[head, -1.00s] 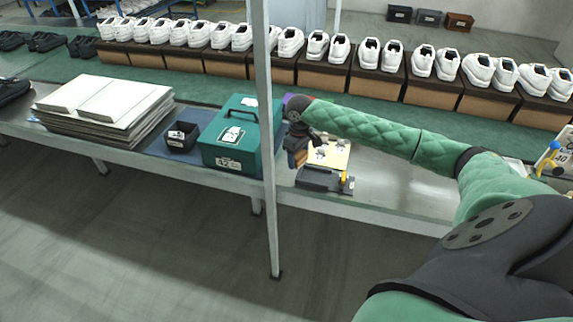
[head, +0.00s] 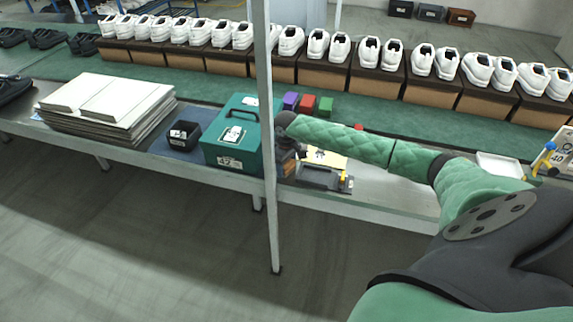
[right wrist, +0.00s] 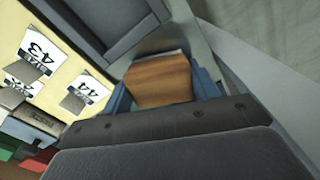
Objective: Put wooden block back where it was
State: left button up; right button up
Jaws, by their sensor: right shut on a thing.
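The wooden block (right wrist: 160,80) is brown with a visible grain and sits between the fingers of my right gripper (right wrist: 163,92) in the right wrist view. The gripper is shut on it. In the head view my right gripper (head: 287,163) is beside the right end of the green box, close to the metal post, and the block is hard to make out there. A dark grey tray (head: 320,181) lies just right of the gripper, and its edge shows beside the block in the wrist view. My left gripper is not in view.
A pale yellow board (right wrist: 62,72) with number cards lies beyond the tray. Purple (head: 290,100), red (head: 307,103) and green (head: 325,106) blocks stand behind my forearm. The green box (head: 232,140) and post (head: 268,200) are close at left.

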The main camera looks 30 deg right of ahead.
aim_at(287, 163)
jog(key=o, duration=0.9)
jog(key=shift+f, duration=0.1)
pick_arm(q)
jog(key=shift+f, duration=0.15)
pick_arm(e)
jog(key=shift+r, duration=0.2)
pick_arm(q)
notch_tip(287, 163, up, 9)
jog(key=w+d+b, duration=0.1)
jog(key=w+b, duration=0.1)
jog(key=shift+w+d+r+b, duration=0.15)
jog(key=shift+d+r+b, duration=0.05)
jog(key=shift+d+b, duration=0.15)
pick_arm(e)
notch_tip(287, 163, up, 12)
jog(key=shift+f, duration=0.1)
jog(key=shift+s, duration=0.1)
